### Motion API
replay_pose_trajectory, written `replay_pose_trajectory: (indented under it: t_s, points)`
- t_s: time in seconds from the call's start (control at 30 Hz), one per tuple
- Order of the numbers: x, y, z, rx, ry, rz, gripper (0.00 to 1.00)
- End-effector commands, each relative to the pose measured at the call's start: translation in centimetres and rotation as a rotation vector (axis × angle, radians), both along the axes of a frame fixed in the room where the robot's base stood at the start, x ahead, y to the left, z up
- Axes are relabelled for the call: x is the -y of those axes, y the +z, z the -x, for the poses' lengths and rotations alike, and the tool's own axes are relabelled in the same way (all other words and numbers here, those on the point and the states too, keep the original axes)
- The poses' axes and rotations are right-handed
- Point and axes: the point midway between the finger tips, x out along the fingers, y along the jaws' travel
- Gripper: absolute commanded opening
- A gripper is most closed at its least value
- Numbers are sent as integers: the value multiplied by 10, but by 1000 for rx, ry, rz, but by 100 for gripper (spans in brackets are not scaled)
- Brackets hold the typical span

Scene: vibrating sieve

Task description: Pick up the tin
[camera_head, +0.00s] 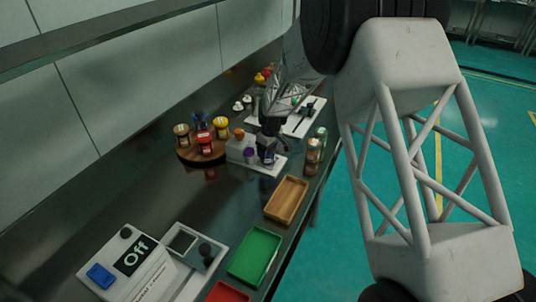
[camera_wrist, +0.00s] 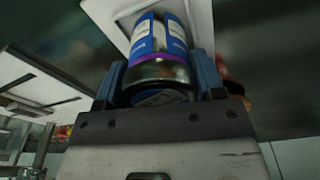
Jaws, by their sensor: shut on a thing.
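The tin (camera_wrist: 160,60) is a round metal can with a blue and white label and a purple band near its bare metal end. My gripper (camera_wrist: 160,78) is shut on it, with one blue finger on each side, in the wrist view. In the head view my gripper (camera_head: 268,142) points down over a white board (camera_head: 276,168), and a small blue part of the tin (camera_head: 268,157) shows under it. I cannot tell whether the tin touches the board. Much of the tin is hidden by the fingers.
A round wooden stand (camera_head: 188,152) with several jars is to the left. A grey block (camera_head: 236,149) is close beside my gripper. Wooden (camera_head: 287,200), green (camera_head: 255,257) and red trays (camera_head: 227,294) lie in front, near a machine reading "Off" (camera_head: 128,268).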

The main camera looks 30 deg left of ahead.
Motion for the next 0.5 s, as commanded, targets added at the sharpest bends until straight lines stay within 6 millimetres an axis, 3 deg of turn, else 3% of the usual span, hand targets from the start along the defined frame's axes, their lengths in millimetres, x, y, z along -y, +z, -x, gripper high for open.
replay_pose_trajectory:
  t_s: [0.27, 0.5]
  points:
    - [0, 2, 0, 1, 0, -1, 32]
    - [0, 18, 0, 1, 0, -2, 32]
